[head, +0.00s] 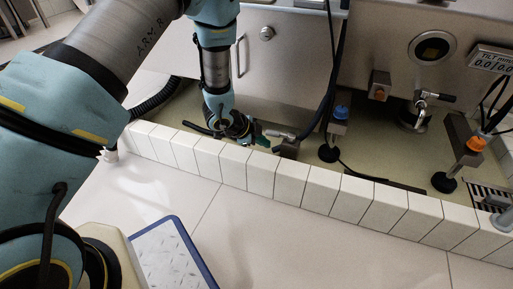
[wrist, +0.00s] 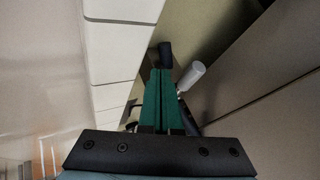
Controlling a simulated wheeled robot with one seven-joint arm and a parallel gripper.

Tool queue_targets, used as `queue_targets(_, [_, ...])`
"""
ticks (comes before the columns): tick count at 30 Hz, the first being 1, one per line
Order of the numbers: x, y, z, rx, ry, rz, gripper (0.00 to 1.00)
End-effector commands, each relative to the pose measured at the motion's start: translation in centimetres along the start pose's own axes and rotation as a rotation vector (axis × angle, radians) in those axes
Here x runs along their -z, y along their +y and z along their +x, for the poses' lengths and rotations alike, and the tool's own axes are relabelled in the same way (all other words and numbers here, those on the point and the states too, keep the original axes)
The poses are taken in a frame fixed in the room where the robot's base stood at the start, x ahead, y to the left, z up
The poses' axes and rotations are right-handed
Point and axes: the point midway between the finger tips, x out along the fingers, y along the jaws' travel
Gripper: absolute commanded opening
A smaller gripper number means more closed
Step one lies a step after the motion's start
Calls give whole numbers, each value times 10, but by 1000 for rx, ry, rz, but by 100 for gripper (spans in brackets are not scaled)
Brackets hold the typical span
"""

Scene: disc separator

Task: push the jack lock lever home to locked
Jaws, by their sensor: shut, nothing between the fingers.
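My gripper (head: 262,139) is shut and empty, with green fingers, low behind the white tiled kerb. In the wrist view my gripper (wrist: 161,74) points away with the two fingers side by side. A short lever with a pale grey grip (wrist: 192,75) is just right of the fingertips; whether they touch it I cannot tell. In the head view the metallic lever (head: 279,134) is just right of the fingertips, beside a dark bracket (head: 289,149). A black rounded piece (wrist: 165,50) shows beyond the fingertips. The lever's lock position is not readable.
The tiled kerb (head: 290,180) runs close in front of my gripper. A blue-capped jack (head: 341,113) and an orange-capped jack (head: 475,144) stand to the right. A steel cabinet (head: 280,75) rises behind, with dark hoses hanging. A tilt display (head: 491,60) is at far right.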

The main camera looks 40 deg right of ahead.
Motion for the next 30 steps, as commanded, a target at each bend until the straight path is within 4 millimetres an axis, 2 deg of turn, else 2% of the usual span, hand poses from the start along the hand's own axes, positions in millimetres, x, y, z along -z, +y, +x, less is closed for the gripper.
queue_targets(3, [1,-13,6,1,1,2,0])
queue_targets(7, [2,-20,7,0,1,1,0])
queue_targets(30, [3,-33,10,5,-1,0,0])
